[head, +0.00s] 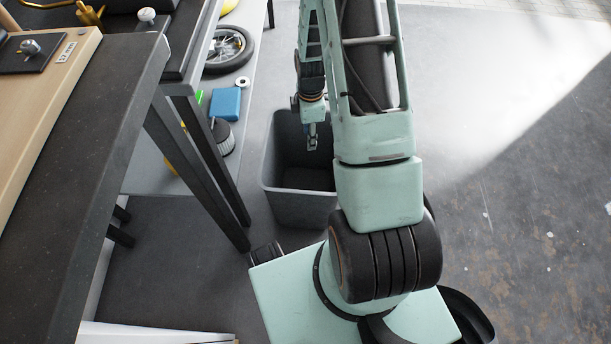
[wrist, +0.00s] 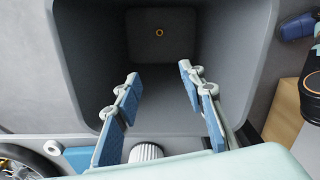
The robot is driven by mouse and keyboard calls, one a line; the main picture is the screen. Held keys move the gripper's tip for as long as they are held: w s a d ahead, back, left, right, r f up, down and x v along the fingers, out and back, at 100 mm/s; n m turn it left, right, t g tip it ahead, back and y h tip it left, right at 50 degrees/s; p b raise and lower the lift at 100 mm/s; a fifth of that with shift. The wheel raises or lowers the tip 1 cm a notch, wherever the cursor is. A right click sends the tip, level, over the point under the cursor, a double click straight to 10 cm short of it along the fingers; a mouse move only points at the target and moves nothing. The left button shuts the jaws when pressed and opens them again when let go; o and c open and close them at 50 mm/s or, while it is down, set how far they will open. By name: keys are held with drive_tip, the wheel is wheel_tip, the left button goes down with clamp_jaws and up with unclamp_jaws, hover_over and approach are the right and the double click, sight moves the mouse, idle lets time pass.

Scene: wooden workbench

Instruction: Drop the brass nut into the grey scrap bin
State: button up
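The grey scrap bin (head: 300,208) stands on the floor in the head view, partly hidden behind my arm. In the wrist view I look down into the bin (wrist: 85,60). A small brass ring, the brass nut (wrist: 159,33), lies inside on the dark bottom, close to one wall. The nut does not show in the head view. My gripper (head: 312,141) points down at the bin's opening. In the wrist view my gripper (wrist: 158,76) has its two fingers spread well apart, with nothing held between them.
A dark workbench (head: 120,110) with metal legs stands left of the bin. On a low shelf beside the bin are a blue box (head: 225,103), a ribbed round part (head: 222,138) and a wheel (head: 228,50). The floor to the right is clear.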

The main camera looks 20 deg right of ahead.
wheel_tip(320, 180, up, 9)
idle(0.3)
idle(0.4)
